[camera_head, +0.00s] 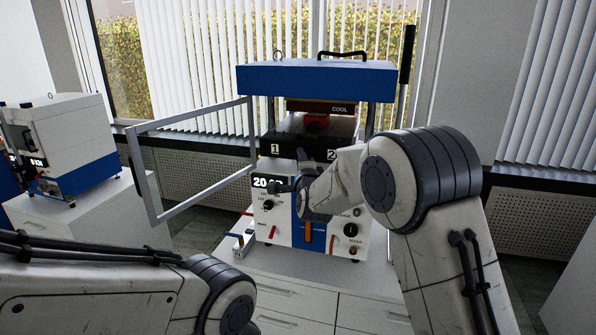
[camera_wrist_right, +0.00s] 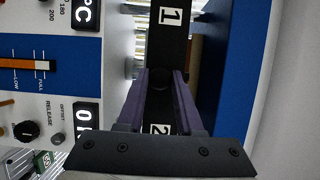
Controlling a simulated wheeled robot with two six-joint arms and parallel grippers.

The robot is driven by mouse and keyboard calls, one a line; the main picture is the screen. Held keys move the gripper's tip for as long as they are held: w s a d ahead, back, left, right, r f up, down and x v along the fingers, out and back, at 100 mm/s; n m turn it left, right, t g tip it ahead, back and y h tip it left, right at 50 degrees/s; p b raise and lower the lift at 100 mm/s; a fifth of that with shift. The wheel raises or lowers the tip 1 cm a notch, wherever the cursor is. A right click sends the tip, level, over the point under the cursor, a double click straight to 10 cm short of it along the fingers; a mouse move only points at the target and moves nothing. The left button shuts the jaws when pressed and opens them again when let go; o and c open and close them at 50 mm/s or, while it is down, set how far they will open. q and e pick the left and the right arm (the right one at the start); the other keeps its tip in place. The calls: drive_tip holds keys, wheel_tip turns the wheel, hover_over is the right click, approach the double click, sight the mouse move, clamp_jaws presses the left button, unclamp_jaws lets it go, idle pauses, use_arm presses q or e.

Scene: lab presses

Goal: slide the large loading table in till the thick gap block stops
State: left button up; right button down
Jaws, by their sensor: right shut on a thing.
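The large loading table (camera_head: 318,128) is a black slab with a front marked 1 and 2, partly under the press's upper plate (camera_head: 320,106), marked COOL. In the right wrist view its black front (camera_wrist_right: 168,45) runs between my right gripper's purple fingers (camera_wrist_right: 160,80). They are shut on a dark round knob at the middle of that front. In the head view my forearm hides most of this gripper. A red-orange piece (camera_head: 316,121) sits on the table; I cannot tell whether it is the thick gap block. My left gripper is out of view.
The press has a blue top (camera_head: 318,79) and a control panel (camera_head: 280,212). A grey frame guard (camera_head: 153,190) stands open on its left. Small parts (camera_head: 243,242) lie on the bench by its left foot. Another machine (camera_head: 70,142) stands far left.

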drive_tip(key=c, duration=0.6)
unclamp_jaws()
drive_tip(key=s+b, duration=0.1)
drive_tip(key=s, duration=0.2)
drive_tip(key=s+b, duration=0.2)
drive_tip(key=s, duration=0.2)
drive_tip(key=s+b, duration=0.1)
drive_tip(key=s, duration=0.2)
drive_tip(key=shift+s+d, duration=0.25)
drive_tip(key=shift+d, duration=0.15)
